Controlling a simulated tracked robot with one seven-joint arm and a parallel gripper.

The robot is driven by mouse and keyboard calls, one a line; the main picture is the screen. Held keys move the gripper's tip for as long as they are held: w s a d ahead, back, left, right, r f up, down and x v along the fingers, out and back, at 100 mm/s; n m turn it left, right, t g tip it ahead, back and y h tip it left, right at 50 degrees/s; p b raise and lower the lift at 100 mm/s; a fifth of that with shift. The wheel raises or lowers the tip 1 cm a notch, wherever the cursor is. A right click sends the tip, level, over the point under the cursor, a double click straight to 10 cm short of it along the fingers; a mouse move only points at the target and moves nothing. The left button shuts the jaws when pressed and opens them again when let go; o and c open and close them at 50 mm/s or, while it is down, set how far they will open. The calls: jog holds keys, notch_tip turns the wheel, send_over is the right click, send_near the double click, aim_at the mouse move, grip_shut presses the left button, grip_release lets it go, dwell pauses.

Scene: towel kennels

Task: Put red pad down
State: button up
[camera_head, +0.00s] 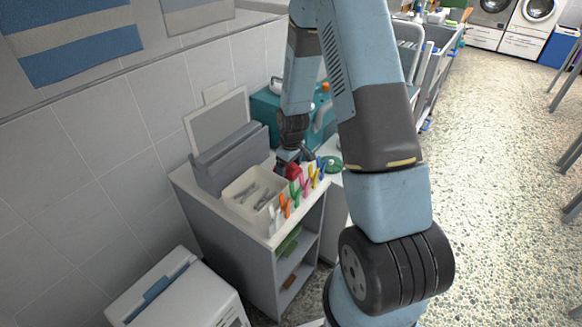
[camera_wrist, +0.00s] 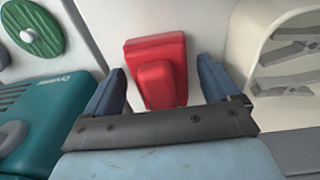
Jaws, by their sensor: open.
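The red pad (camera_wrist: 157,52) lies on the white cabinet top, with a raised red block on its near part. In the wrist view it sits between the two blue fingers of my gripper (camera_wrist: 161,88), with a gap on each side. My gripper is open and not touching it. In the head view the red pad (camera_head: 293,171) shows as a small red patch just below my gripper (camera_head: 289,158), partly hidden by it.
A cream bin (camera_head: 252,194) with grey tools stands close on one side. Several coloured clips (camera_head: 297,195) line the front edge. A teal case (camera_wrist: 45,120) and a green round lid (camera_wrist: 33,28) are on the other side. A grey box (camera_head: 228,155) stands behind.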

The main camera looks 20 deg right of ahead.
jog(key=shift+r, duration=0.1)
jog(key=s+r+m+t, duration=0.1)
jog(key=s+r, duration=0.3)
jog(key=r, duration=0.7)
jog(key=s+r+m, duration=0.1)
jog(key=s+r, duration=0.2)
jog(key=r, duration=0.7)
jog(key=s+r+m+t, duration=0.1)
jog(key=s+r, duration=0.3)
jog(key=r, duration=0.7)
jog(key=s+r+m+t, duration=0.1)
jog(key=s+r+m, duration=0.1)
jog(key=s+r, duration=0.3)
jog(key=s+r+m+t, duration=0.1)
jog(key=s+r, duration=0.4)
jog(key=s, duration=0.6)
jog(key=shift+s+d+m, duration=0.2)
jog(key=shift+s+m, duration=0.2)
jog(key=shift+m, duration=0.2)
jog(key=shift+c, duration=0.5)
